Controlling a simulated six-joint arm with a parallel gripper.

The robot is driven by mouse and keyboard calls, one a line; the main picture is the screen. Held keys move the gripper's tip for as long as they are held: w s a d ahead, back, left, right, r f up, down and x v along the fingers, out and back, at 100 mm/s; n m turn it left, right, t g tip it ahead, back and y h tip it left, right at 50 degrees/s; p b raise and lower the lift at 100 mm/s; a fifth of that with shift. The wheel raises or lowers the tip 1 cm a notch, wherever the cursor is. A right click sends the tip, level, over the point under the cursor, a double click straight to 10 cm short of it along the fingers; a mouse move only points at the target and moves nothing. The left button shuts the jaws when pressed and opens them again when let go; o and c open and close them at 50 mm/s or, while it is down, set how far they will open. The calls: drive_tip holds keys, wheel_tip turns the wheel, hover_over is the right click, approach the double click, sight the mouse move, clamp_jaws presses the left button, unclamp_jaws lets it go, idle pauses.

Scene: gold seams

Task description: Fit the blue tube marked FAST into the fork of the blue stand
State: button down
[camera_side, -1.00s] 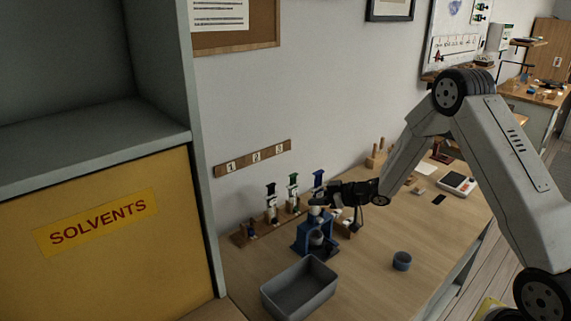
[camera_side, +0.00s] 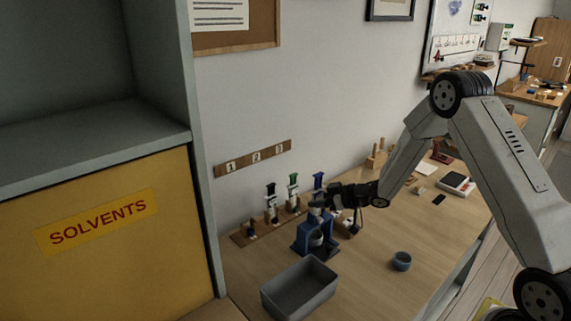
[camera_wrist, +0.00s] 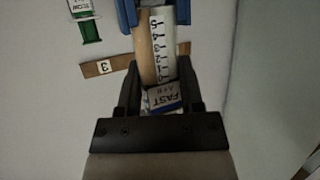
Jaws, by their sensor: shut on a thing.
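My gripper (camera_wrist: 160,95) is shut on the FAST tube (camera_wrist: 163,60), a clear tube with a black scale and a white and blue FAST label between the fingers in the wrist view. Two blue pieces flank the tube's far end there. They look like fork prongs, but I cannot tell whether the tube is seated between them. In the side view my gripper (camera_side: 325,202) is at the top of the blue stand (camera_side: 301,240), which stands on the bench. The gripper hides most of the held tube there. A blue top (camera_side: 318,180) shows just above the gripper.
A wooden rack (camera_side: 262,230) with black-topped (camera_side: 271,190) and green-topped (camera_side: 293,181) tubes stands behind, below a numbered wall strip (camera_side: 252,158). A grey bin (camera_side: 299,287) is in front of the stand.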

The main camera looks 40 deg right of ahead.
idle(0.4)
drive_tip(key=shift+c, duration=0.7)
unclamp_jaws()
drive_tip(key=shift+f, duration=0.25)
drive_tip(key=shift+o, duration=0.5)
drive_tip(key=shift+s, duration=0.15)
drive_tip(key=shift+v, duration=2.4)
